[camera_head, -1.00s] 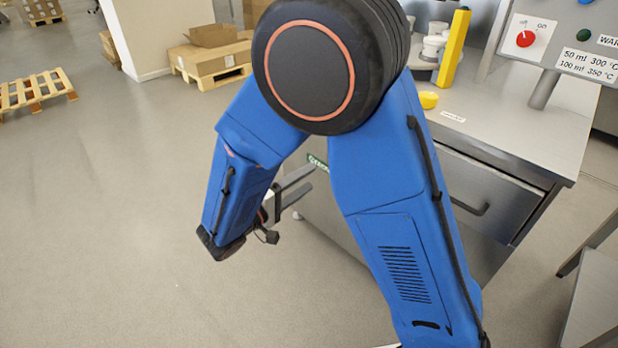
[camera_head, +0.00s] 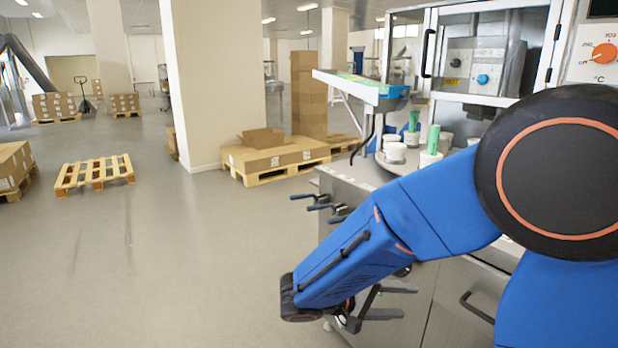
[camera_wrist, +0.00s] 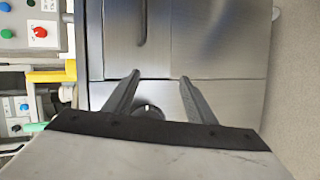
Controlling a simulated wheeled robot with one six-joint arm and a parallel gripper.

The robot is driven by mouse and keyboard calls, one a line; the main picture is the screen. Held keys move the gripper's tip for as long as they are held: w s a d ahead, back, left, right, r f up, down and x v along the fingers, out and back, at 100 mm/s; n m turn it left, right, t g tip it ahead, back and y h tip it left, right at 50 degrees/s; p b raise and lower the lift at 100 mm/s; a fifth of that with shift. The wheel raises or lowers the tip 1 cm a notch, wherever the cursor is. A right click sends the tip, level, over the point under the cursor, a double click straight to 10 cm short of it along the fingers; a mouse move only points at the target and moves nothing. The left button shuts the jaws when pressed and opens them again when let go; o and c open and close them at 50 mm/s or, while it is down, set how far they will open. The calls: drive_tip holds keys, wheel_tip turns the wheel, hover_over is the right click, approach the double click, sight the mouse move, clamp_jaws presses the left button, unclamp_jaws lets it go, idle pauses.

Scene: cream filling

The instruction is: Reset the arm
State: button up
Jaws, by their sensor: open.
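My blue arm crosses the right side of the head view, with its large black joint at the far right. My gripper (camera_head: 392,302) is at the lower middle of that view, in front of the metal cabinet. In the wrist view my gripper (camera_wrist: 158,80) shows two dark fingers spread apart with nothing between them. Behind the fingers is the metal cabinet front (camera_wrist: 215,40), with a drawer handle. The cabinet also shows in the head view (camera_head: 445,290), partly hidden by my arm.
White cups (camera_head: 395,152) and green-topped containers (camera_head: 432,145) stand on the counter beside a machine (camera_head: 475,65). Handles (camera_head: 322,204) stick out from the cabinet's left side. A pallet with boxes (camera_head: 275,165) and an empty pallet (camera_head: 95,175) stand left. The floor between is clear.

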drive_tip(key=s+d+r+m+g+y, duration=0.1)
drive_tip(key=s+d+g+y, duration=0.1)
drive_tip(key=s+d+y, duration=0.4)
drive_tip(key=s+d+m+g+y, duration=0.15)
drive_tip(key=s+d+y, duration=0.25)
drive_tip(key=s, duration=0.5)
drive_tip(key=s+a+r+t+y, duration=0.1)
drive_tip(key=r+t, duration=0.1)
drive_tip(key=s+a+r+t+y, duration=0.1)
drive_tip(key=s+t+y, duration=0.1)
drive_tip(key=shift+s+a+r+m+y, duration=0.15)
drive_tip(key=shift+s+r+m+y, duration=0.1)
drive_tip(key=shift+r+y, duration=0.1)
